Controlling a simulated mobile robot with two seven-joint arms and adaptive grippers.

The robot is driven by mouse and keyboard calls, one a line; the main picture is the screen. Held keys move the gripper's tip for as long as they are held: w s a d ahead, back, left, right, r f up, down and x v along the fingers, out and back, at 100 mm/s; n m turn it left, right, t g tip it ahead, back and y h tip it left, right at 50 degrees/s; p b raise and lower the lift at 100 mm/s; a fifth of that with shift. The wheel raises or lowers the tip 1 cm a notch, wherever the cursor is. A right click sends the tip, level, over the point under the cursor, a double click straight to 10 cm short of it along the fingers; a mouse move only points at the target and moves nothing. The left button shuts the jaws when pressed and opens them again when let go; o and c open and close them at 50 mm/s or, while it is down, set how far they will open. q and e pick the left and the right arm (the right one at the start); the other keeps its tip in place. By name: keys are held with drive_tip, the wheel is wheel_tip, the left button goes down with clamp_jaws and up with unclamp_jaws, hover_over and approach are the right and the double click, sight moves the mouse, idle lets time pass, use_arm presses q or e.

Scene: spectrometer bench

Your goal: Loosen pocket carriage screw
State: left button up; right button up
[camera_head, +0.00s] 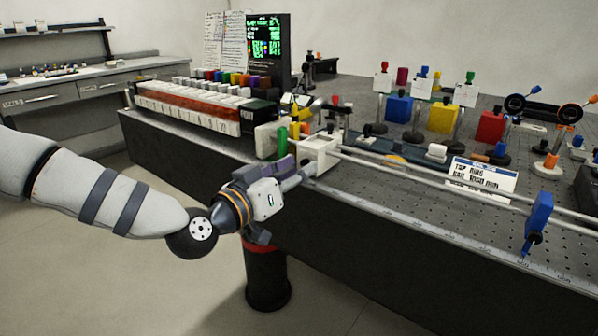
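A white carriage block (319,153) sits at the left end of two long rails along the front of the bench. My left gripper (291,178) reaches in from the left, just in front of this block. Its fingertips lie close to the block's lower front side; I cannot tell whether they touch it. The gripper's body hides the fingers' gap and any screw there, so I cannot tell whether it is open or shut. A blue clamp (538,218) with a small knob under it sits on the rails at the right. My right gripper is not in view.
The perforated bench top (400,190) carries several coloured blocks and posts at the back right, and a printed label card (482,178). A long rack (195,107) and a dark screen (268,45) stand at the back left. The floor in front is mostly clear.

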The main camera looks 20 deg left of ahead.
use_arm(q)
drive_tip(key=shift+w+d, duration=0.1)
drive_tip(key=shift+w, duration=0.3)
drive_tip(key=shift+r, duration=0.1)
drive_tip(key=shift+c, duration=0.4)
clamp_jaws()
